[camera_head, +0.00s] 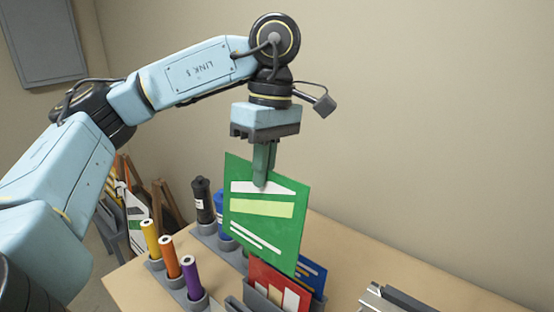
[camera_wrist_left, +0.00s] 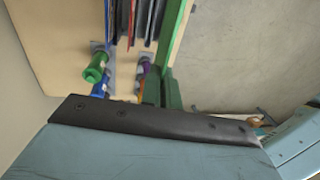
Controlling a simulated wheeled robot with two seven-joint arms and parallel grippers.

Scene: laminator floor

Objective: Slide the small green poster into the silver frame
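The small green poster (camera_head: 266,232) has white and light-green stripes and hangs upright, slightly tilted, in the head view. My left gripper (camera_head: 263,178) is shut on its top edge and holds it above the table. In the left wrist view the poster shows nearly edge-on as a green strip (camera_wrist_left: 173,32), beside the gripper's green fingers (camera_wrist_left: 160,90). A silver metal piece (camera_head: 372,299) is cut off at the bottom of the head view, right of the poster; I cannot tell whether it is the silver frame. My right gripper is not in view.
A grey holder (camera_head: 262,299) with red (camera_head: 278,286) and blue (camera_head: 313,276) posters stands just below the green poster. Yellow (camera_head: 150,238), orange (camera_head: 169,256) and purple (camera_head: 191,278) tubes stand left, with a black tube (camera_head: 204,200) behind. The table (camera_head: 345,255) is bare toward the right back.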

